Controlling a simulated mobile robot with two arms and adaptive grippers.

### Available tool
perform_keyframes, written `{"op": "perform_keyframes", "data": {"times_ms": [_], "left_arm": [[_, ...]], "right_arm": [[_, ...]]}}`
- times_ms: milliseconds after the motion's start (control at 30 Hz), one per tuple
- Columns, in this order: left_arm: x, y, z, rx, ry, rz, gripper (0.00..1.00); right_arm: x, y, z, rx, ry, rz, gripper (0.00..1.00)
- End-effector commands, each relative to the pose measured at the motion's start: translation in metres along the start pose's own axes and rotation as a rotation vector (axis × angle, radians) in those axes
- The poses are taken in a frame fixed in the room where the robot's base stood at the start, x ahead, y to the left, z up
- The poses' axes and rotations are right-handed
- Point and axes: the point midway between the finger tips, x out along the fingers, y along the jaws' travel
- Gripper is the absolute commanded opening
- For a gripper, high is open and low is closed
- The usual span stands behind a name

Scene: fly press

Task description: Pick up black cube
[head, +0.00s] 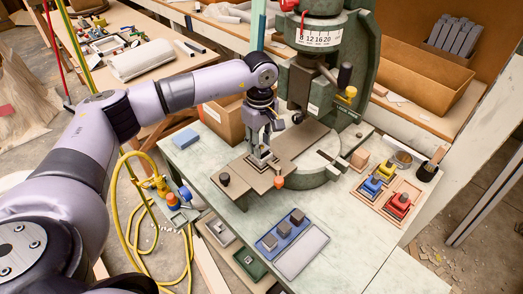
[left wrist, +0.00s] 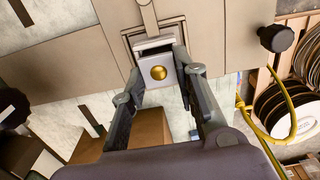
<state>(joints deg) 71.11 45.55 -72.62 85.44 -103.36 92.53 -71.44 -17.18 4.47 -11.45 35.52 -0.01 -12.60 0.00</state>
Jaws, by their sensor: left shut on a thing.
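My left gripper (head: 260,152) points down over the flat plate of the green fly press (head: 345,90). In the left wrist view, its fingers (left wrist: 157,62) are closed on the sides of a grey block (left wrist: 158,82) with a round gold spot. The block is at a square frame (left wrist: 139,36) on the plate; whether it touches the frame is unclear. I cannot make out a clearly black cube. Three dark grey cubes (head: 283,227) sit in a blue tray (head: 263,248) at the table's front. My right gripper is not in view.
A wooden tray (head: 378,206) with blue, yellow and red pieces lies on the right of the table. A brush (head: 431,166) stands behind it. A blue block (head: 185,138) lies at the left. A grey pad (head: 301,252) lies beside the blue tray. The front right tabletop is clear.

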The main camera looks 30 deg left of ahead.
Motion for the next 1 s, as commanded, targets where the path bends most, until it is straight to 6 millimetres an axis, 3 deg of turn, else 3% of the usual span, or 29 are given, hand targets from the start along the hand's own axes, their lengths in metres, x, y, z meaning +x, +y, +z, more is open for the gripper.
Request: {"op": "perform_keyframes", "data": {"times_ms": [333, 667, 867, 1000], "left_arm": [[0.000, 0.000, 0.000, 0.000, 0.000, 0.000, 0.00], [-0.003, 0.001, 0.000, 0.000, 0.000, 0.002, 0.00], [-0.023, 0.001, 0.000, 0.001, 0.001, 0.005, 0.00], [-0.052, 0.002, 0.000, 0.001, 0.001, 0.009, 0.00]], "right_arm": [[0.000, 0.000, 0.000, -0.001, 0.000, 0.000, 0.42], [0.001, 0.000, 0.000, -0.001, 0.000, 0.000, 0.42], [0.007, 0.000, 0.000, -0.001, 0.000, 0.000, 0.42], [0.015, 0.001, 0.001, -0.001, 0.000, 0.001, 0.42]]}}
